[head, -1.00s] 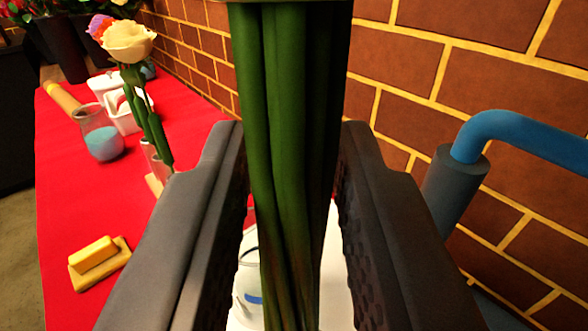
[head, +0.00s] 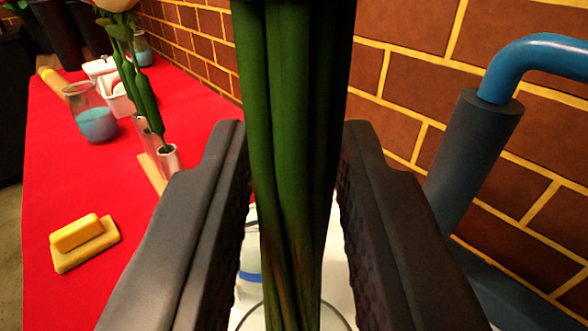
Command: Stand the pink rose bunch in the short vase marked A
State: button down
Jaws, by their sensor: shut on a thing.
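My gripper (head: 295,135) is shut on a bunch of thick green stems (head: 285,120), which stand upright between the jaws. The blossoms are above the picture, so their colour cannot be seen. Below and behind the stems, a clear glass vessel with a blue band (head: 250,277) stands on a white surface (head: 338,265). In front of it, at the bottom edge, a thin round glass rim (head: 342,317) shows on both sides of the stem ends. The stems overlap this rim; whether they are inside it I cannot tell. No letter A is readable.
A brick wall (head: 420,80) and a thick blue pipe (head: 545,50) are close on the right.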

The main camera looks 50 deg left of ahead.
jog(key=shift+f, duration=6.2)
jog(key=c, duration=1.1)
grip_release()
jog(key=shift+c, duration=0.2)
